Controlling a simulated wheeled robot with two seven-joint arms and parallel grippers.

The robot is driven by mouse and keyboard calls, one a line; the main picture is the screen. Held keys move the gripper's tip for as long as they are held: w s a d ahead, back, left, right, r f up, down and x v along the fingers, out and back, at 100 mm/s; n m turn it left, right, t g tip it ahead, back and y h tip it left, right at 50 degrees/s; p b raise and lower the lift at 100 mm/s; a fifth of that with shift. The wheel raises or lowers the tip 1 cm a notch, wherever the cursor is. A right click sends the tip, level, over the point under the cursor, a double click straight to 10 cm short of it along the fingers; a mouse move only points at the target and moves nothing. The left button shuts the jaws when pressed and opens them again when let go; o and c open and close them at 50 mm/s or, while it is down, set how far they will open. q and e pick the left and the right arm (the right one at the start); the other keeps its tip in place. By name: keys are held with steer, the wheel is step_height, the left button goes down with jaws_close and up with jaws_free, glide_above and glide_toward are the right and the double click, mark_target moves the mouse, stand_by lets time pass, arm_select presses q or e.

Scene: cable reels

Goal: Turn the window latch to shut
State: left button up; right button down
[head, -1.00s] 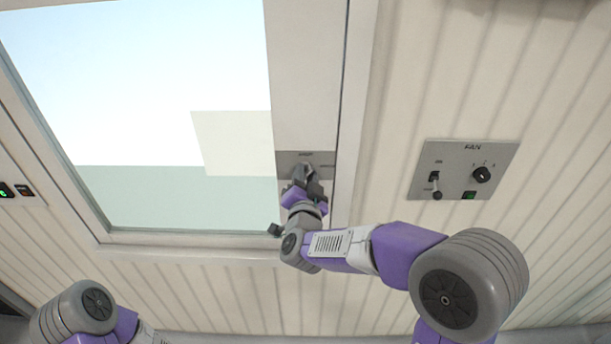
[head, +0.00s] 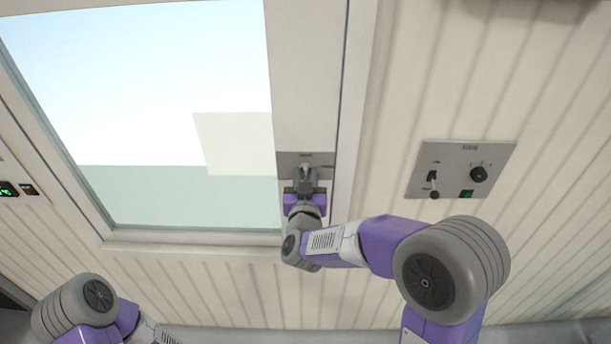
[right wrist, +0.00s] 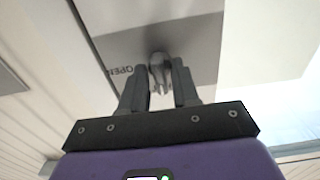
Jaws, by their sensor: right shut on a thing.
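The window latch sits on a grey plate (head: 322,160) on the window's right frame. In the right wrist view the plate (right wrist: 205,45) carries the word OPEN at its left. The latch handle (right wrist: 158,66) is a small grey lever between my fingers. My right gripper (head: 305,175) is at the plate, shut on the latch handle; it also shows in the right wrist view (right wrist: 160,85). The fingers hide part of the handle. My left gripper is out of view; only part of that arm shows at the lower left.
A fan panel (head: 460,170) with a switch, a knob and a green light is on the ribbed wall to the right. The window pane (head: 130,90) is to the left. Another small panel with a green display (head: 8,189) is at the far left.

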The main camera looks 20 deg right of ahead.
stand_by(0.5)
steer(key=c, duration=1.2)
jaws_free()
steer(key=shift+o, duration=0.2)
steer(key=b+v, duration=0.1)
steer(key=v, duration=0.6)
steer(key=shift+s, duration=0.3)
steer(key=shift+a, duration=0.1)
step_height(320, 180, down, 34)
steer(key=s+a+n+g+y+b, duration=0.1)
steer(key=s+n+g+y+b, duration=0.1)
steer(key=g+y+b, duration=0.45)
steer(key=s+a+f+g+y+b, duration=0.1)
steer(key=s+f+g+b, duration=0.2)
steer(key=s+f, duration=0.6)
steer(key=s+a+f+m+g+y+b, duration=0.1)
steer(key=s+f+g+b, duration=0.3)
steer(key=f, duration=1.1)
steer(key=s+a+g, duration=0.1)
steer(key=s+g, duration=0.2)
steer(key=s, duration=0.3)
steer(key=shift+s+y+b, duration=0.25)
steer(key=shift+y+b, duration=0.05)
steer(key=shift+y, duration=0.05)
